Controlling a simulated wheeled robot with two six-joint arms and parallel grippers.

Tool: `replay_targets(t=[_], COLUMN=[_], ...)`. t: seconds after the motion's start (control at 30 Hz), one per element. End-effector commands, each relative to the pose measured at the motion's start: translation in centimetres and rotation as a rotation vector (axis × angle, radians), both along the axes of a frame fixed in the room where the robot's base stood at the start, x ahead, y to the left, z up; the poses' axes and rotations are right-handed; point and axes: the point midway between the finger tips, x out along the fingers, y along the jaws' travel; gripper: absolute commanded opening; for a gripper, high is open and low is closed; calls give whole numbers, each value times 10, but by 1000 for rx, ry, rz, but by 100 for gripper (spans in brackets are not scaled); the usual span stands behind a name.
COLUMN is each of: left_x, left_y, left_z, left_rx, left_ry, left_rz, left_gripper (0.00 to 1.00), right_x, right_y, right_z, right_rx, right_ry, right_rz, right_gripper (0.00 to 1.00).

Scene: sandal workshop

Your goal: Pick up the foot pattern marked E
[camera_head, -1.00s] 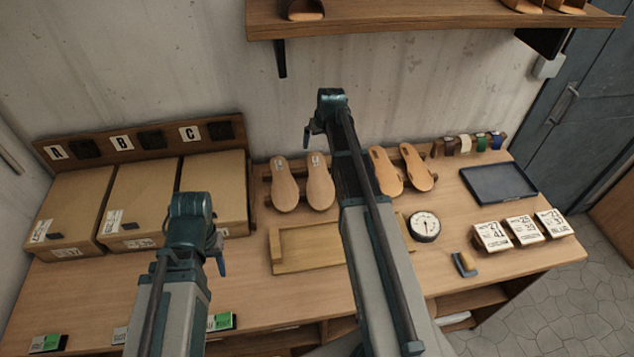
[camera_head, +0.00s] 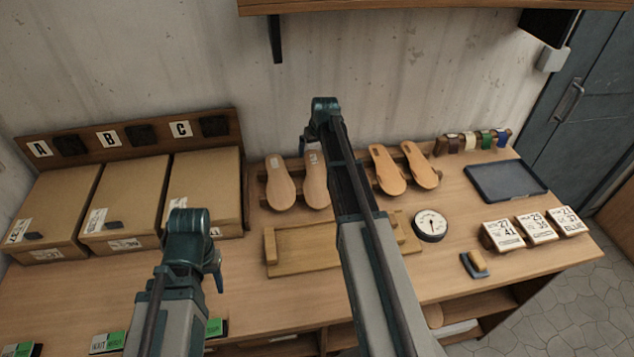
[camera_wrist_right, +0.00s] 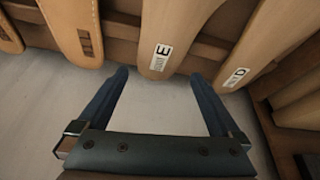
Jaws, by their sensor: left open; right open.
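The foot pattern marked E (camera_wrist_right: 165,45) is a tan sole shape with a white E label near its end, in the right wrist view. It lies beyond the open fingers of my right gripper (camera_wrist_right: 160,105), apart from them; the gap between them is empty. In the head view it appears to be the right one of the pale pair (camera_head: 316,190) on the rack, partly hidden by my right arm. The pattern marked D (camera_wrist_right: 238,76) is beside it. My right gripper (camera_head: 305,143) is mostly hidden there. My left gripper (camera_head: 217,272) is open over the left table.
Two orange patterns (camera_head: 387,170) with dark windows stand right of the pale pair. Cardboard boxes (camera_head: 125,200) fill the left back. A wooden tray (camera_head: 290,262), round dial (camera_head: 430,225), dark tray (camera_head: 506,182) and label blocks (camera_head: 537,230) occupy the table. A shelf (camera_head: 430,5) overhangs the back.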

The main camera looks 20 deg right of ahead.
Motion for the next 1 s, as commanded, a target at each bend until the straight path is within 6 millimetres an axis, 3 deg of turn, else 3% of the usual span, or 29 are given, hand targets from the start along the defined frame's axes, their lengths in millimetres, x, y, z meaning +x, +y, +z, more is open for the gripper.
replay_targets(t=[0.03,0.2,0.53,0.93,1.0], left_x=[0,0,0,0,0], left_y=[0,0,0,0,0], left_z=[-12,-32,-34,-34,-34], left_rx=[0,0,0,0,0], left_ry=[0,0,0,0,0], left_rz=[0,1,1,1,1], left_gripper=[50,50,50,50,50], right_x=[4,12,14,14,14], right_y=[-2,-3,-3,-3,-3], right_z=[-12,-32,-34,-34,-34], right_rx=[0,0,0,0,0], right_ry=[0,0,0,0,0], right_rz=[0,0,0,0,0], right_gripper=[100,100,100,30,26])
